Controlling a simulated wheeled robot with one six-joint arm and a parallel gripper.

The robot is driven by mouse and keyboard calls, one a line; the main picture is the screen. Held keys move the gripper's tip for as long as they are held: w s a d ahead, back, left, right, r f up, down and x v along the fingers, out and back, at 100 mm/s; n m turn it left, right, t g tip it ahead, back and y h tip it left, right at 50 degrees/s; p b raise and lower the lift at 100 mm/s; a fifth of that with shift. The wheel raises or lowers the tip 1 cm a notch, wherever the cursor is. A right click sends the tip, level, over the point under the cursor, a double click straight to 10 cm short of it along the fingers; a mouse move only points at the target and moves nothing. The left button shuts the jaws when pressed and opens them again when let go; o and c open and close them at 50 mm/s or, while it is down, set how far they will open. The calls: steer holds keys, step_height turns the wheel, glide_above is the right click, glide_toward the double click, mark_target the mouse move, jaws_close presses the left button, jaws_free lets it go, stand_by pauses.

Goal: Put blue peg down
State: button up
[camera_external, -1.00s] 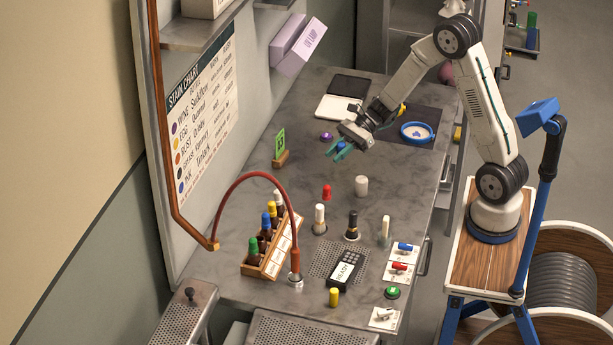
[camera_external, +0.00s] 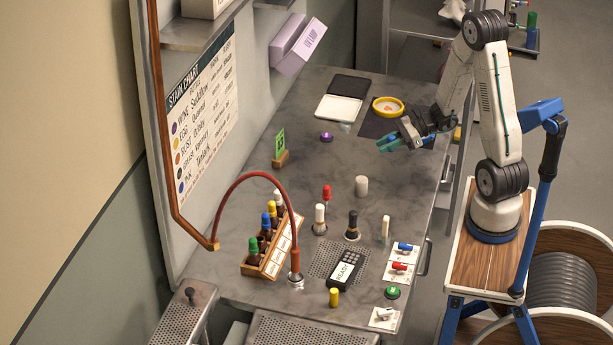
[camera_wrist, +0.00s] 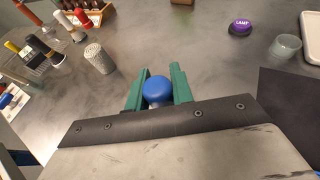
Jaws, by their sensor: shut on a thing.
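My gripper (camera_external: 388,144) is shut on the blue peg (camera_wrist: 158,90), held above the grey table. In the wrist view the peg's rounded blue head shows between the two green fingers of my gripper (camera_wrist: 158,88); its lower part is hidden. In the external view the peg cannot be told apart from the fingers. My gripper hangs at the left edge of the dark mat (camera_external: 375,125), with bare table in front of it.
A yellow-rimmed dish (camera_external: 388,106) lies behind my gripper. A clear cup (camera_wrist: 285,46) and purple lamp button (camera_wrist: 240,27) stand beyond. A white cylinder (camera_external: 361,186) and several bottles stand nearer. The table's right edge is close to my arm.

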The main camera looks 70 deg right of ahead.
glide_above(348, 149)
steer(key=shift+s+f, duration=0.25)
steer(key=shift+f, duration=0.35)
steer(key=shift+w+f, duration=0.15)
steer(key=shift+f, duration=0.75)
steer(key=shift+w+f, duration=0.15)
steer(key=shift+f, duration=0.7)
steer(key=shift+f, duration=0.15)
steer(key=o, duration=1)
